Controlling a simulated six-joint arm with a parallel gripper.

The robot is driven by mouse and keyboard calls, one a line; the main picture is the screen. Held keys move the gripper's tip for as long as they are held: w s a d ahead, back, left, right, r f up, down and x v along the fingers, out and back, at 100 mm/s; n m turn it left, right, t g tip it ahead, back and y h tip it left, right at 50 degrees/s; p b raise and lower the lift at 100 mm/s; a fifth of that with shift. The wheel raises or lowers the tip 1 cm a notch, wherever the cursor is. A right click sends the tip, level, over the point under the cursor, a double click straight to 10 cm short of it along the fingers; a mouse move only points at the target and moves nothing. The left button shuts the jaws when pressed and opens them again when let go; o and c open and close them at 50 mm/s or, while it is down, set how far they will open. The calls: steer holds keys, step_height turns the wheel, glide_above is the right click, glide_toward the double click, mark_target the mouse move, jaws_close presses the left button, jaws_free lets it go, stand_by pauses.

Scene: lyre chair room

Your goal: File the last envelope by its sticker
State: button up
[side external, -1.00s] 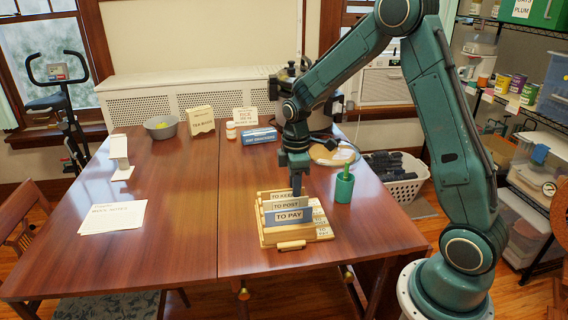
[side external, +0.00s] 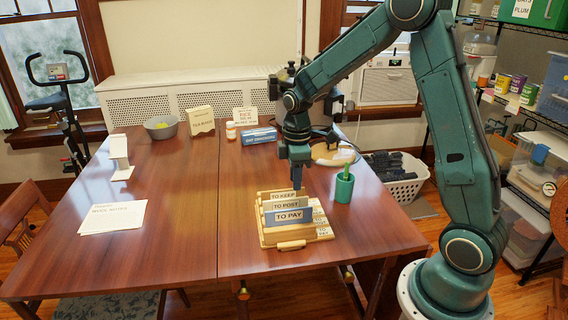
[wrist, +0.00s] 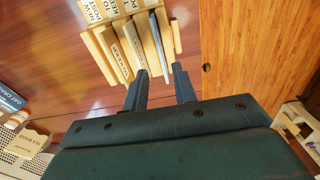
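I cannot tell whether that is an envelope or a divider. My gripper (side external: 297,187) is above the back of the sorter. In the wrist view its fingers (wrist: 160,75) are apart, with nothing seen between them. No loose envelope is clear.
A green cup (side external: 344,188) stands right of the sorter. A printed sheet (side external: 113,217) and a white stand (side external: 120,158) are on the left. A grey bowl (side external: 161,127), a tea box (side external: 201,120) and a blue box (side external: 259,136) stand at the back. The middle left is clear.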

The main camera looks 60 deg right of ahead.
steer(key=s+a+r+m+t, duration=0.1)
steer(key=s+a+r+m, duration=0.15)
steer(key=s+r, duration=0.35)
steer(key=s+a+r+m+t, duration=0.2)
steer(key=s+a+r, duration=0.15)
steer(key=r, duration=0.35)
steer(key=s+a+r+m+t, duration=0.1)
steer(key=s+a+m, duration=0.1)
steer(key=s, duration=0.4)
steer(key=s+a+r+m+t, duration=0.1)
steer(key=s+r+m, duration=0.1)
steer(key=s, duration=0.4)
steer(key=shift+s+a+r, duration=0.3)
steer(key=shift+s+a, duration=0.05)
steer(key=shift+s, duration=0.05)
